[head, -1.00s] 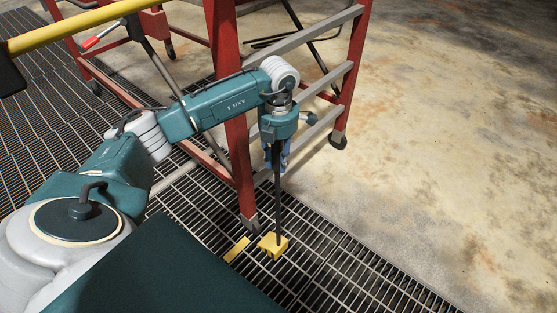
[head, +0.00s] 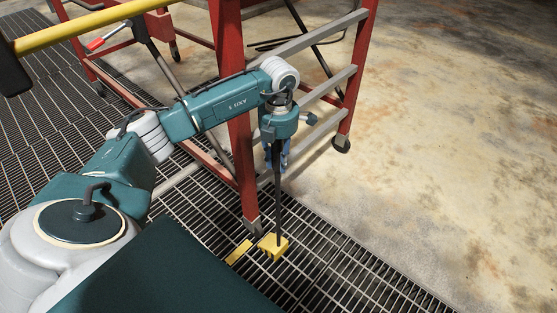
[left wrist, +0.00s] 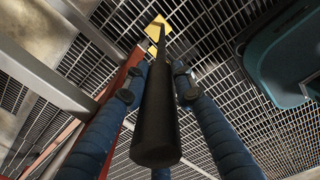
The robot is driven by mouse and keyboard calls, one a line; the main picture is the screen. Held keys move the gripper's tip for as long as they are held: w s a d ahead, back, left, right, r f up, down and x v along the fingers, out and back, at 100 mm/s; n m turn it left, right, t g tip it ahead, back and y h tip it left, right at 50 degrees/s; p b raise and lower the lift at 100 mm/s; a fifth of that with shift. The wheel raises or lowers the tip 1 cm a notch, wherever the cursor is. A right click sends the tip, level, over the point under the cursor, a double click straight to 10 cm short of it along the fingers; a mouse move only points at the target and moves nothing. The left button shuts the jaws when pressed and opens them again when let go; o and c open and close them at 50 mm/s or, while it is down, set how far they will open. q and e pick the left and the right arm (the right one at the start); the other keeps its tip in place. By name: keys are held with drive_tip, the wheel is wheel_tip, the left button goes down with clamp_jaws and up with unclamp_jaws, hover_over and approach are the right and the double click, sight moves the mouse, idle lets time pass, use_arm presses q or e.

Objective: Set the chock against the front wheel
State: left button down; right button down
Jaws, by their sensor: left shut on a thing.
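The yellow chock (head: 273,246) hangs at the lower end of a long black handle (head: 278,205), just above or on the floor grating; I cannot tell which. My left gripper (head: 277,160) is shut on the upper part of the handle, which stands nearly upright. In the left wrist view the blue fingers (left wrist: 157,90) flank the black handle (left wrist: 157,125), with the chock (left wrist: 157,27) at its far end. The front wheel (head: 252,227) is at the foot of the near red post, close to the chock's upper left. A small gap seems to separate them. My right gripper is out of view.
A yellow strip (head: 238,252) lies on the grating (head: 340,265) left of the chock. The red post (head: 241,150) and grey rungs (head: 330,119) of the wheeled frame stand close to my arm. Stained concrete (head: 450,150) to the right is clear.

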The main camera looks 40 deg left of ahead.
use_arm(q)
drive_tip(key=shift+w+r, duration=0.15)
drive_tip(key=shift+r, duration=0.1)
